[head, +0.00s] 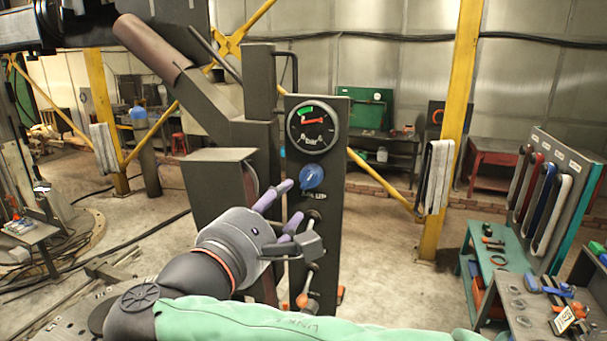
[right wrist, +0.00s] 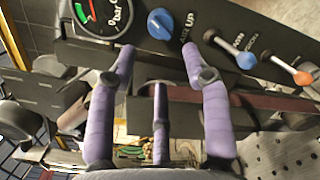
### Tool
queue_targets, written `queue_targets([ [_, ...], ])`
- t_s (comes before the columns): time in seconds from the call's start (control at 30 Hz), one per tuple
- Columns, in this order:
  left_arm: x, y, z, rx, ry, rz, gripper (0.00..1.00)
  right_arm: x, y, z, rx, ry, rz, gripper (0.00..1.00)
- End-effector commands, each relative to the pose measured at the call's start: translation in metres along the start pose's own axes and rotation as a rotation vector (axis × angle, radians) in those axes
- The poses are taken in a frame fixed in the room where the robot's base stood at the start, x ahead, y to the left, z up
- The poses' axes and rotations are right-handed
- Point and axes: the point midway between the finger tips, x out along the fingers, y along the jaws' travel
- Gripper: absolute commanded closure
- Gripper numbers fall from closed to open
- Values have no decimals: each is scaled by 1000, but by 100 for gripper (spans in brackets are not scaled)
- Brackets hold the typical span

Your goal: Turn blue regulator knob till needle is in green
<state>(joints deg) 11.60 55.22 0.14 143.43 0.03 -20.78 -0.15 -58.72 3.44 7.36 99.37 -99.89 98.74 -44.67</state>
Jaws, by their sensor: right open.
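My left gripper is not in view.
Two levers with a blue ball (right wrist: 246,60) and an orange ball (right wrist: 303,77) stick out of the panel below the knob. A yellow post (head: 453,125) and a teal tool bench (head: 490,259) stand to the right. Open floor lies between panel and bench.

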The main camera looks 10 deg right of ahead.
Motion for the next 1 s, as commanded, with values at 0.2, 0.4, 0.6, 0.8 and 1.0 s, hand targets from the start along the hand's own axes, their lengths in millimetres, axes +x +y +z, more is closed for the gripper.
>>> queue_targets([
  [0.2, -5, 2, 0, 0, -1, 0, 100, 29, -1, 2, -2, -4, -5, 51],
  [0.4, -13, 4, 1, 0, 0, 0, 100, 65, 0, 2, -1, -3, -5, 51],
  [0.6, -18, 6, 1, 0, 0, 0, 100, 92, 0, 1, -2, -2, -3, 51],
  [0.8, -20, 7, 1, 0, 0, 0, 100, 104, -1, 0, -1, 0, -2, 51],
  [1.0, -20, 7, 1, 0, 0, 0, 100, 105, -1, -1, -1, 0, -1, 51],
])
